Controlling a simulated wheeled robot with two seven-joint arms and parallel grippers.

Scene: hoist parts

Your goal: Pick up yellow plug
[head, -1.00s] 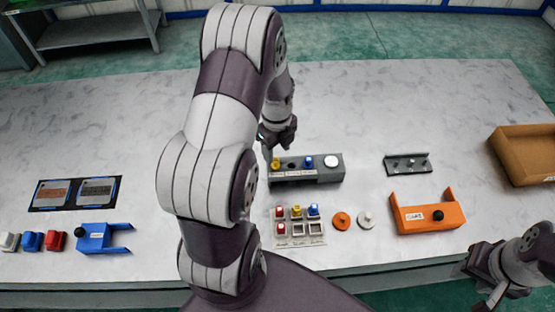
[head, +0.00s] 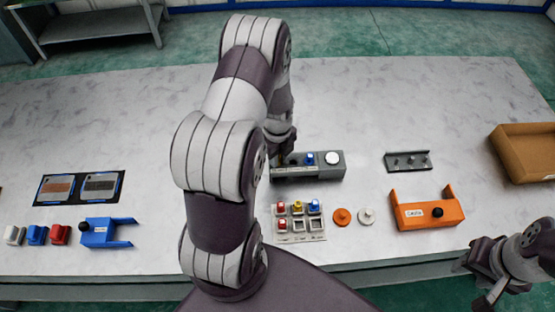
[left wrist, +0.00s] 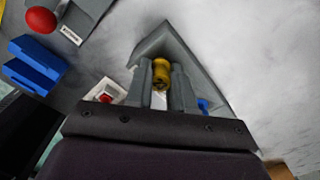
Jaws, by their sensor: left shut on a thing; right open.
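The yellow plug (left wrist: 161,74) is between the two fingers of my left gripper (left wrist: 161,88), which is shut on it, in the left wrist view. Grey surfaces of the block lie behind it; I cannot tell whether the plug is still seated. In the head view my left gripper (head: 281,158) is at the left end of the grey block (head: 310,175), and the plug is hidden by it. A blue plug (head: 309,159) and a white round button (head: 332,158) sit on the block. My right gripper (head: 488,297) is open and empty at the lower right.
A tray (head: 299,238) with red, yellow and blue pieces is in front of the block. Orange (head: 342,216) and white (head: 366,215) discs and an orange bracket (head: 428,211) are to its right. A grey rack (head: 408,161) and brown box (head: 525,155) are farther right.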

